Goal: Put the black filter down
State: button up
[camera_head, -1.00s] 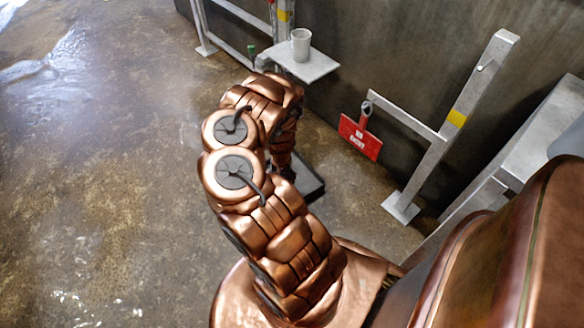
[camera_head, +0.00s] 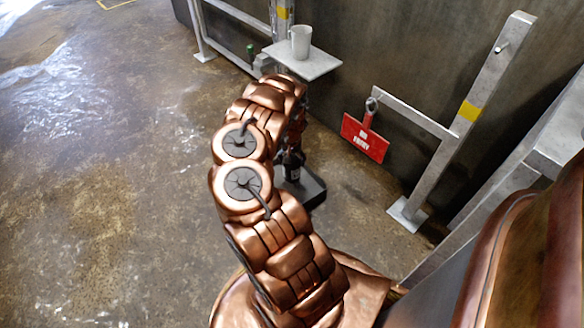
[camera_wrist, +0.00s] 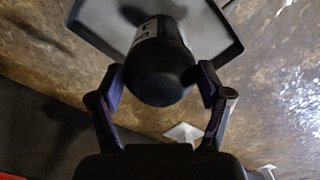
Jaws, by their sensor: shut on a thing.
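The black filter (camera_wrist: 158,78) is a dark cylinder with a white label on its side, in the wrist view. My gripper (camera_wrist: 161,84) is shut on it, one finger on each side. Beyond the filter in the wrist view is a flat, dark grey square tray (camera_wrist: 217,38) with a raised rim. I cannot tell whether the filter touches the tray. In the head view, the tray (camera_head: 312,192) is on the floor beyond my arm, partly covered by it. A dark piece beside my arm shows above the tray there, but my fingers are hidden.
A small grey shelf (camera_head: 318,66) with a white cup (camera_head: 301,42) is near the wall. A red sign (camera_head: 364,140) hangs from a metal barrier (camera_head: 440,160) at the right. The wet concrete floor at the left is clear.

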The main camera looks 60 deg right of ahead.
jog(key=shift+d+f+b, duration=0.25)
jog(key=shift+f+b, duration=0.1)
jog(key=shift+f, duration=0.1)
jog(key=shift+w+f+b, duration=0.1)
jog(key=shift+f+b, duration=0.6)
jog(key=shift+f, duration=0.7)
jog(key=o, duration=1.2)
notch_tip(320, 180, up, 12)
jog(key=p, duration=0.5)
jog(key=shift+a, duration=0.15)
